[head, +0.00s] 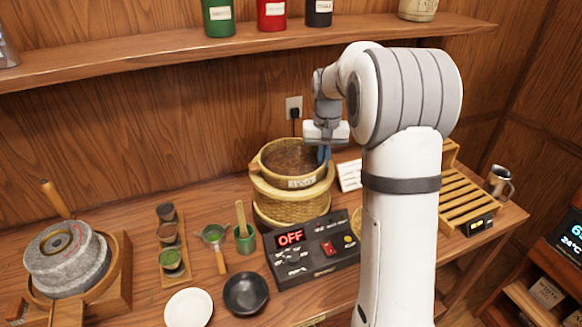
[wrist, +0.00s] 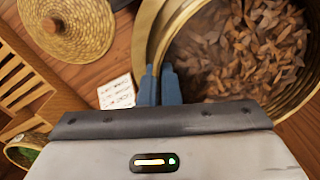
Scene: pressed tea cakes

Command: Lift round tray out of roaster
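The round tray (head: 262,163) is a bamboo-rimmed tray with a labelled front, sitting at the top of the woven roaster (head: 290,213). Brown leaf pieces fill the tray (wrist: 159,30) in the wrist view. My gripper (head: 325,153) is at the tray's right rim, pointing down. In the wrist view its blue fingers (wrist: 160,72) are close together with the tray's wall between them, one inside and one outside. The fingertips are partly hidden. I cannot tell any gap between tray and roaster.
A control box (head: 310,252) reading OFF stands in front of the roaster. A white card (head: 349,175) and slatted wooden rack (head: 465,200) are to the right. A woven lid (wrist: 70,25) shows in the wrist view. A shelf (head: 200,48) with canisters runs above.

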